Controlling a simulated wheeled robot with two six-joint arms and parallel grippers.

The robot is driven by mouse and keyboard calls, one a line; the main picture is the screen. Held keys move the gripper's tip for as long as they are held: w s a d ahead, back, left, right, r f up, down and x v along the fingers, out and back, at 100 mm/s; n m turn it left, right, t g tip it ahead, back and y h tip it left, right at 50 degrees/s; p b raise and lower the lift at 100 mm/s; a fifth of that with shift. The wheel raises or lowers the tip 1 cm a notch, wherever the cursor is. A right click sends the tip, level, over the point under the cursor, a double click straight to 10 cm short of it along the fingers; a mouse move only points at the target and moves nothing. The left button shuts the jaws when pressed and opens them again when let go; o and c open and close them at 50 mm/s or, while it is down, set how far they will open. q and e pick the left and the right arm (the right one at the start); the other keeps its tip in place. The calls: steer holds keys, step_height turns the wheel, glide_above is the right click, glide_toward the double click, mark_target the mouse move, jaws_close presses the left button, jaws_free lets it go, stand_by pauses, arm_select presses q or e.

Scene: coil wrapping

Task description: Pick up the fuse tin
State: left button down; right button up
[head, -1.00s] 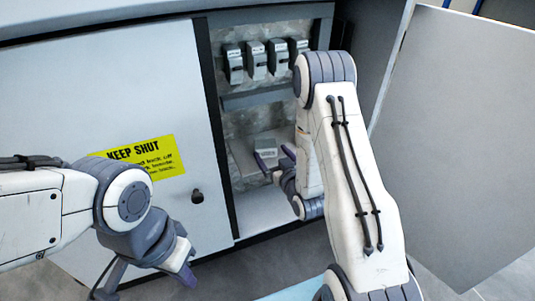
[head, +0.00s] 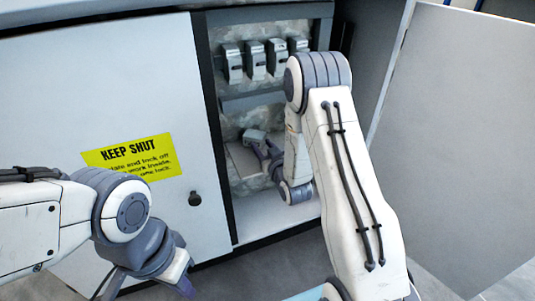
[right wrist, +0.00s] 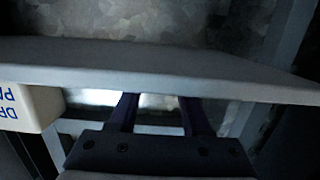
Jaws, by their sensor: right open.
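I cannot pick out the fuse tin for certain in either view now. My right gripper (head: 258,150) reaches into the open cabinet, over the small inner shelf, and covers the spot where a small grey item showed. In the right wrist view its two dark fingers (right wrist: 157,108) stand apart, with a grey panel edge crossing in front of their tips. A bright patch shows between and beside the fingers; I cannot tell what it is. A cream box (right wrist: 28,108) with blue lettering is left of the fingers. My left gripper (head: 150,284) hangs outside the cabinet, fingers apart and empty.
The cabinet's left door panel (head: 100,95) bears a yellow KEEP SHUT label (head: 130,156). The right door (head: 455,150) stands open. Several grey breakers (head: 255,61) line the upper back wall. The cabinet floor (head: 270,216) looks clear at the front.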

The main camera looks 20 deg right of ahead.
mark_target(262, 134)
jaws_close()
steer(key=shift+a+r, duration=0.1)
steer(key=shift+r, duration=0.1)
steer(key=shift+w+r+p, duration=0.1)
steer(key=shift+r+p, duration=0.15)
steer(key=shift+p, duration=0.05)
step_height(262, 134, up, 4)
steer(key=shift+f+p, duration=0.1)
steer(key=shift+p, duration=1.1)
steer(key=s+d+r+p, duration=0.4)
steer(key=d+r+p, duration=0.1)
steer(key=d, duration=0.6)
steer(key=shift+r, duration=0.65)
steer(key=shift+d, duration=0.1)
